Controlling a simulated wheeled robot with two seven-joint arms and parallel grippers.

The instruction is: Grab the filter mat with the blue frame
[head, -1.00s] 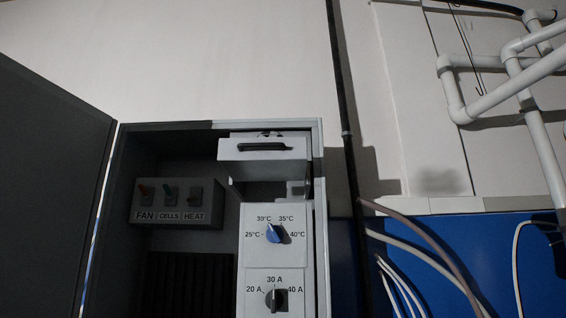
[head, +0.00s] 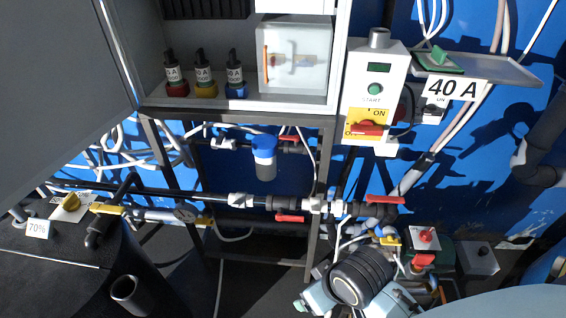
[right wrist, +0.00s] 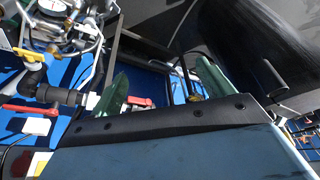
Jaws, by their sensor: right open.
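I cannot make out a filter mat with a blue frame in either view. My right gripper (right wrist: 160,82) shows in the right wrist view with its two greenish fingers wide apart and nothing between them. In the head view part of my right arm shows at the bottom, right of the middle, in front of the lower pipework; its fingers are not clear there. My left gripper is not in view.
An open cabinet (head: 236,105) holds several fuses in coloured bases and a clear-fronted box (head: 293,60). Pipes with red-handled valves (head: 288,218) and a blue-capped filter housing (head: 264,158) run below. A START box (head: 378,80) and a shelf (head: 490,68) are at right. A dark tank (head: 70,270) stands lower left.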

